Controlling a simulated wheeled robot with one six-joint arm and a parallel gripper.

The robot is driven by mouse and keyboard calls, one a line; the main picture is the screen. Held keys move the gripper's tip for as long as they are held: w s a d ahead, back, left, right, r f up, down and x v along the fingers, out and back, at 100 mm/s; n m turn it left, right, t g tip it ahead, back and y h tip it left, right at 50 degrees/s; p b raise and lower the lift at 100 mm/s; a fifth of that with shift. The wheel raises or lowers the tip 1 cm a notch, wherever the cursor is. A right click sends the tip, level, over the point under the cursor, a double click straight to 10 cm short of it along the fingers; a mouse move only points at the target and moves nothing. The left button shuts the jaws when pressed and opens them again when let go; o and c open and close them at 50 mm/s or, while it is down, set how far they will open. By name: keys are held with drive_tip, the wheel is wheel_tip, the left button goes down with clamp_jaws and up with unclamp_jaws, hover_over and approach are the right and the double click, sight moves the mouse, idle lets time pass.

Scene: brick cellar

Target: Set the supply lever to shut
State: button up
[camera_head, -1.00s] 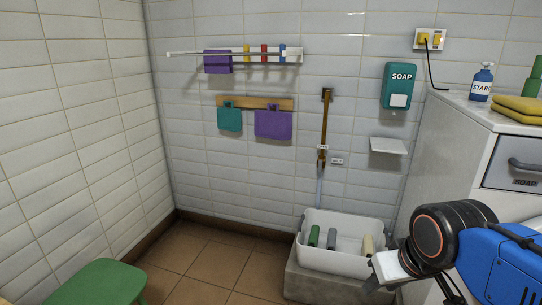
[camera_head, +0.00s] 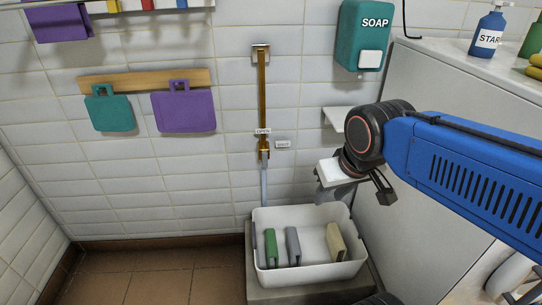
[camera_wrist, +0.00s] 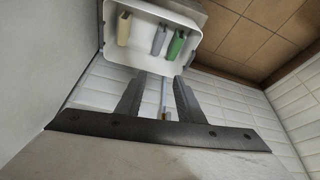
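A brass pipe (camera_head: 262,90) runs down the tiled wall to a small brass valve (camera_head: 264,151). A tag that seems to read OPEN (camera_head: 262,132) sits just above the valve, and one that seems to read SHUT (camera_head: 283,145) sits to its right. The lever is too small to tell which tag it points to. A pale blue strip, perhaps water, runs from the valve down to the basin. My gripper (camera_head: 330,199) is right of the valve, apart from it. In the wrist view my gripper (camera_wrist: 158,88) has its fingers spread, with nothing held between them.
A white basin (camera_head: 310,276) with several coloured slabs stands on a grey block under the valve. A small shelf (camera_head: 338,117) and a soap dispenser (camera_head: 364,35) are on the wall at right. A white cabinet (camera_head: 420,90) borders the arm. The wall left of the pipe is clear below the hanging boards.

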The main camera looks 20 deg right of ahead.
drive_tip(key=w+a+r+m, duration=0.1)
drive_tip(key=w+r, duration=0.1)
drive_tip(key=w, duration=0.4)
drive_tip(key=w+a+r, duration=0.1)
drive_tip(key=w+r, duration=0.2)
drive_tip(key=w, duration=0.4)
drive_tip(key=m+h, duration=0.1)
approach(265, 155)
drive_tip(key=x, duration=1.1)
drive_tip(key=shift+c, duration=0.3)
clamp_jaws()
